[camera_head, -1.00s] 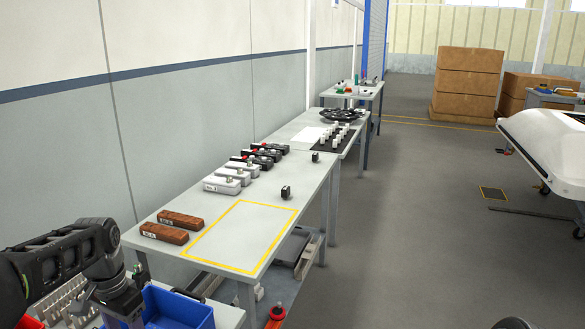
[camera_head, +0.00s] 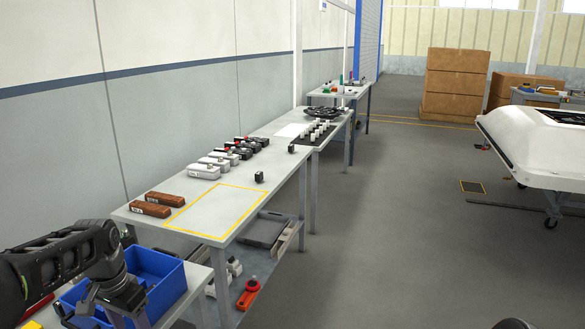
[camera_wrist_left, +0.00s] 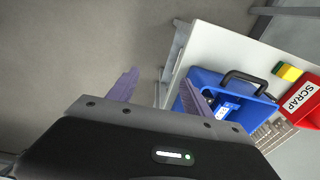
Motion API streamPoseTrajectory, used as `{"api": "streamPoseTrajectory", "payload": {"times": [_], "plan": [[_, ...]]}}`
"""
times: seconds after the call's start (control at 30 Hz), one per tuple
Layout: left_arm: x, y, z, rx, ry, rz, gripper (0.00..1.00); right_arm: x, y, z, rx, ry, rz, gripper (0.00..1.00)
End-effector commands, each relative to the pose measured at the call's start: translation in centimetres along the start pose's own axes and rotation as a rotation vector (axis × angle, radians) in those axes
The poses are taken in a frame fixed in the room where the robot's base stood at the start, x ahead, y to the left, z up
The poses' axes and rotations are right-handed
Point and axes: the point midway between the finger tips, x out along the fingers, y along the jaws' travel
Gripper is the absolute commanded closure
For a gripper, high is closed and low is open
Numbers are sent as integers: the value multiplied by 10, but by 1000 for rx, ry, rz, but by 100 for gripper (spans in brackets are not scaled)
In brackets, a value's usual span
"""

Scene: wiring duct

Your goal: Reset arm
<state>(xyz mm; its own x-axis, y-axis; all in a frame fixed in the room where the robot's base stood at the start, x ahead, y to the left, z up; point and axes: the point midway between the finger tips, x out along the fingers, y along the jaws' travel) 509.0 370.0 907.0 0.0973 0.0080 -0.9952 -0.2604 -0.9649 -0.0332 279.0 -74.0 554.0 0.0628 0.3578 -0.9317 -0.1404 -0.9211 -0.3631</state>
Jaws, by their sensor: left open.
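My left arm comes in from the lower left of the head view, with its wrist (camera_head: 112,290) in front of a blue bin (camera_head: 165,278). In the left wrist view my left gripper (camera_wrist_left: 160,78) is open, its two purple-grey fingers wide apart with nothing between them. The left finger is over bare floor. The right finger overlaps the near side of the blue bin (camera_wrist_left: 208,76), which holds something with a black handle (camera_wrist_left: 250,80). In the head view the fingertips are cut off at the bottom edge. My right gripper is not in view.
A red SCRAP bin (camera_wrist_left: 303,98) and a yellow-green block (camera_wrist_left: 287,72) are beside the blue bin. A grey table (camera_head: 180,240) carries two brown blocks (camera_head: 158,204), white and dark devices, and a yellow-outlined area. The grey floor (camera_head: 380,240) to its right is mostly clear.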

Motion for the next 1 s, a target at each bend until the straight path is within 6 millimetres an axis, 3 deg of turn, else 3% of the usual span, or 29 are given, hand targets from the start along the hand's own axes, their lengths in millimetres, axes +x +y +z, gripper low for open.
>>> {"api": "streamPoseTrajectory", "payload": {"times": [0.17, 0.33, 0.47, 0.6, 0.67, 0.77, 0.9, 1.0], "plan": [[10, 1, -22, -46, 100, -16, 42, 0, 0, 0, -1, 1, -1, 53], [36, 18, -49, -93, 207, -7, 42, 0, 0, 0, 0, 0, 0, 53], [75, 47, -67, -138, 281, 27, 42, -1, -1, 0, 0, 0, 0, 53], [141, 104, -71, -215, 339, 101, 42, -4, -2, 0, 0, 0, 0, 53], [175, 136, -62, -260, 349, 142, 42, -5, -2, 0, 0, 0, 0, 53], [226, 194, -28, -339, 336, 208, 42, -8, -4, 0, 0, 0, 0, 53], [275, 267, 44, -423, 254, 280, 42, -13, -5, 0, 0, 0, 0, 53], [292, 307, 97, -445, 167, 317, 42, -15, -6, 0, 0, 0, 0, 53]]}}
